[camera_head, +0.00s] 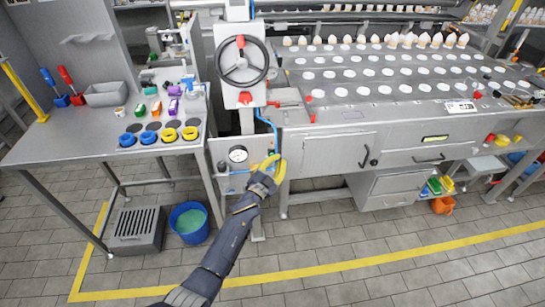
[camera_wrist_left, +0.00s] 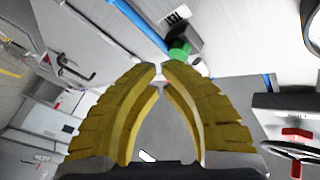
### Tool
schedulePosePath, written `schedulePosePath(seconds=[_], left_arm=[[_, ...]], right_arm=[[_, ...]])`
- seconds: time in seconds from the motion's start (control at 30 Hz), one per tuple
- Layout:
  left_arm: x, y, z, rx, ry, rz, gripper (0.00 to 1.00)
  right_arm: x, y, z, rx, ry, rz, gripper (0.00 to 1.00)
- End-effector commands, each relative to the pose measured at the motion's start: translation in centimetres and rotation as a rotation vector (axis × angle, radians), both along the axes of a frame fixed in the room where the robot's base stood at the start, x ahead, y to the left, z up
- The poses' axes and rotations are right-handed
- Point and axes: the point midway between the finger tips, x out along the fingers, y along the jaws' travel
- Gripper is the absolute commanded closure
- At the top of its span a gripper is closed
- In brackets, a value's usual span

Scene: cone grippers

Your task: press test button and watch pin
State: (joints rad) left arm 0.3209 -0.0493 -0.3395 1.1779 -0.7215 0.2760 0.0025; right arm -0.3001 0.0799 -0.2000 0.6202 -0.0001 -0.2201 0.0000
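My left gripper (camera_head: 274,158) has yellow ribbed fingers and is in front of the grey panel (camera_head: 217,152) below the handwheel, just right of the round white gauge (camera_head: 238,155). In the left wrist view its fingers (camera_wrist_left: 160,69) lean together at the tips with only a narrow gap, and nothing shows between them. A small green round part (camera_wrist_left: 180,50) on a black base, perhaps the test button, lies just beyond the tips; I cannot tell whether they touch. The pin cannot be made out. My right gripper is not in view.
A handwheel (camera_head: 241,62) stands above the panel. A metal table (camera_head: 60,140) with blue and yellow rings is at left. A long machine (camera_head: 385,112) with rows of white discs fills the right. A blue bucket (camera_head: 189,222) and slotted box (camera_head: 137,229) are on the floor.

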Motion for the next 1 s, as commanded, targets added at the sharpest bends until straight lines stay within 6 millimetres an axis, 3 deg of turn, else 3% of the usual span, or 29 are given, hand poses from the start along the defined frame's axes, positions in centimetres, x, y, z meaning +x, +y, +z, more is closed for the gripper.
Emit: schedulePosePath(seconds=[1.0], left_arm=[[0.81,0.11,0.0,-0.001,0.0,0.0,1.0]], right_arm=[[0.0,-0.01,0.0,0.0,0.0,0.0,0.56]])
